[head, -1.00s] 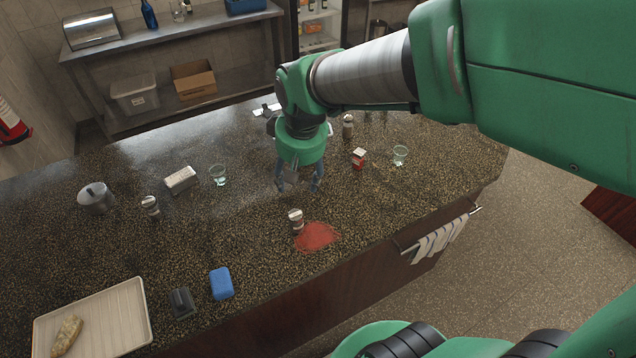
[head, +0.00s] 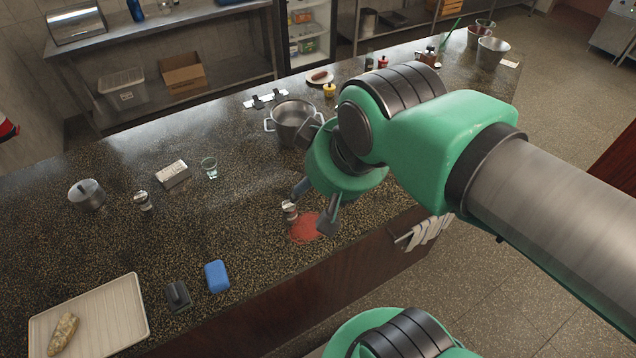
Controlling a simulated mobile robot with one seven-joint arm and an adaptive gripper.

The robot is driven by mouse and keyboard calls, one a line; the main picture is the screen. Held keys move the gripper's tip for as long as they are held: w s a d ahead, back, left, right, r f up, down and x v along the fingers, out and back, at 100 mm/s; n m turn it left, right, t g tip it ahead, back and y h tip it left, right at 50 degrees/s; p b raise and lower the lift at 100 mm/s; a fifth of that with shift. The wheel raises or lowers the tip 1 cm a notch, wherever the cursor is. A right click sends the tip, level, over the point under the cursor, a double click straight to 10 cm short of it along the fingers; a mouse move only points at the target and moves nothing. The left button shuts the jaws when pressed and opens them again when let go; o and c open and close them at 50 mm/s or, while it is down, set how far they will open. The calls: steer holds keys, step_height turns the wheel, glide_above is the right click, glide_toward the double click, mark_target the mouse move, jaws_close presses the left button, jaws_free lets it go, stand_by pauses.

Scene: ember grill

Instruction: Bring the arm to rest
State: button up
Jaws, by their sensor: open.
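My green arm reaches in from the right side of the head view. My gripper (head: 313,207) hangs over the front part of the speckled counter (head: 110,245), its two grey fingers spread wide and pointing down. It holds nothing that I can see. A small shaker (head: 289,210) with a pale top stands just left of the fingers, beside a red patch (head: 303,229) on the counter. One finger partly covers the red patch. I cannot tell how high the fingers are above the counter.
A large steel pot (head: 294,122) stands behind my gripper. A glass (head: 209,168), a white box (head: 172,174), a lidded pot (head: 87,195) and another shaker (head: 142,201) stand to the left. A blue sponge (head: 217,276) and a tray (head: 112,318) lie near the front edge.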

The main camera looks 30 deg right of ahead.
steer(key=shift+f, duration=0.1)
step_height(320, 180, down, 7)
steer(key=b, duration=0.7)
steer(key=shift+f, duration=0.15)
